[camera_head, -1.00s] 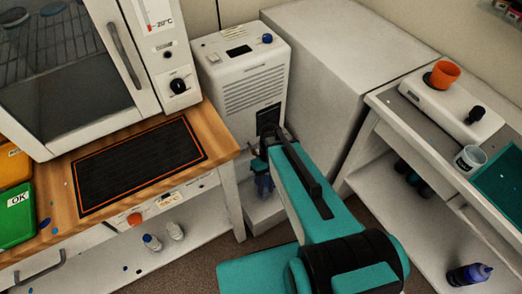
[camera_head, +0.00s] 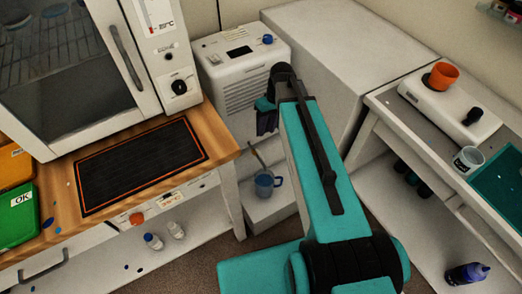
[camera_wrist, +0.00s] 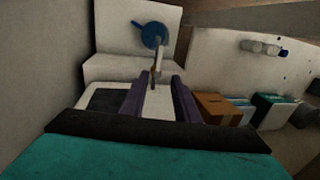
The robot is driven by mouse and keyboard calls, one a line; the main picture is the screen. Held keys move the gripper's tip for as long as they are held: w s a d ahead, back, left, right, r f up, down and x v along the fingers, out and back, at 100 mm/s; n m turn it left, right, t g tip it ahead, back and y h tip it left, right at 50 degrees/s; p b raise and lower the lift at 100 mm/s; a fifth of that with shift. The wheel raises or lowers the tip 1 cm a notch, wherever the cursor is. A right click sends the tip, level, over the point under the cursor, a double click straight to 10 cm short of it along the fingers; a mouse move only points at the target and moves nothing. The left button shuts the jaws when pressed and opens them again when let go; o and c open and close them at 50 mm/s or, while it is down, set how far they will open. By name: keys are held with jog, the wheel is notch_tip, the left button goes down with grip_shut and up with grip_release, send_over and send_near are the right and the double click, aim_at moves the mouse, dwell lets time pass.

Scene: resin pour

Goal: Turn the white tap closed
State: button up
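I cannot make out the white tap in either view; my gripper and arm cover the front of the white machine (camera_head: 240,70). My gripper (camera_head: 267,122) is in front of that machine, above the plinth. In the wrist view its two purple fingers (camera_wrist: 158,103) stand apart, with a pale surface showing between them. I see nothing clearly held. A blue jug (camera_head: 265,184) with a stick (camera_head: 257,155) leaning out of it stands on a white plinth (camera_head: 268,209) below my gripper. The jug also shows in the wrist view (camera_wrist: 153,36), ahead of the fingertips.
A wooden worktop (camera_head: 222,146) with a black mat (camera_head: 140,162) and an oven (camera_head: 70,70) is on the left. A tall white cabinet (camera_head: 345,60) stands behind my arm.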

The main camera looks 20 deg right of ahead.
aim_at(260, 154)
jog(key=shift+f, duration=0.15)
jog(key=shift+s+a+f+p, duration=0.15)
jog(key=shift+a+f, duration=0.25)
jog(key=shift+f, duration=1.85)
jog(key=shift+s+a+f+p, duration=0.15)
jog(key=shift+a+f, duration=0.3)
jog(key=shift+f, duration=1.75)
jog(key=shift+s+a+f+p, duration=0.1)
jog(key=shift+a+f+p, duration=0.25)
jog(key=shift+f, duration=1.9)
grip_shut()
